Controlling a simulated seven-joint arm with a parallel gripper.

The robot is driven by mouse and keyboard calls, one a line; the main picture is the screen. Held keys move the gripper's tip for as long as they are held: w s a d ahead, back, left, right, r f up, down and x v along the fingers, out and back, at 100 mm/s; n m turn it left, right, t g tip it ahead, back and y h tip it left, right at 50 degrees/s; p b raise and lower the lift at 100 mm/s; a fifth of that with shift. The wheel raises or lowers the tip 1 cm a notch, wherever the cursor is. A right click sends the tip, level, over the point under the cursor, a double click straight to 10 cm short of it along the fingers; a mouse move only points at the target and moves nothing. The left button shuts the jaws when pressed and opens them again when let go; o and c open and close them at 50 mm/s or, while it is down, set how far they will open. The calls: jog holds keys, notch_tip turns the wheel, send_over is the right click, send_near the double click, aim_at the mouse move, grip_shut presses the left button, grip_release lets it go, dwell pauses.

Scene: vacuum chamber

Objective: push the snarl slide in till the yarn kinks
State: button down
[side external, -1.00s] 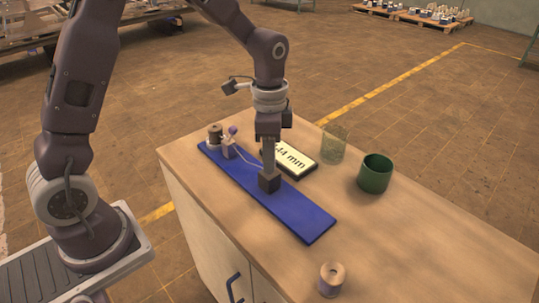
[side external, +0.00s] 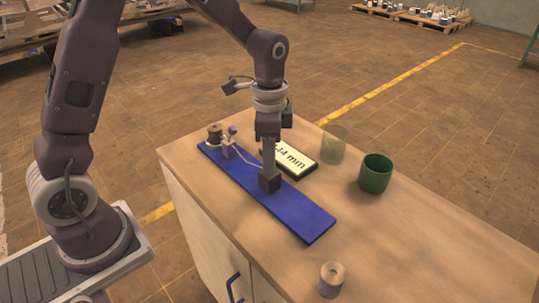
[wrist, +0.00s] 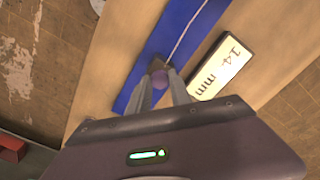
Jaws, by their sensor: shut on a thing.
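The snarl slide is a dark block (side external: 269,184) on a long blue board (side external: 300,212). My gripper (side external: 268,168) points straight down and is shut on it. In the wrist view, a round purple knob (wrist: 160,80) sits between my fingers, with part of the dark slide (wrist: 157,65) beyond it. A pale yarn (side external: 246,160) runs from a small post with a purple ball (side external: 233,130) to the slide. In the wrist view, the yarn (wrist: 185,35) looks nearly straight, and no clear kink shows. My fingers hide part of the slide.
A display (side external: 296,157) beside the board reads 14 mm in the wrist view (wrist: 221,67). A clear glass (side external: 333,145) and a green cup (side external: 375,174) stand to the right. A spool (side external: 331,279) is near the front edge; another (side external: 215,134) is at the board's far end.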

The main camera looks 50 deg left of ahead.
dwell(0.3)
jog(key=shift+a, duration=0.7)
jog(key=c, duration=1.2)
grip_release()
notch_tip(320, 180, up, 7)
jog(key=shift+r, duration=0.1)
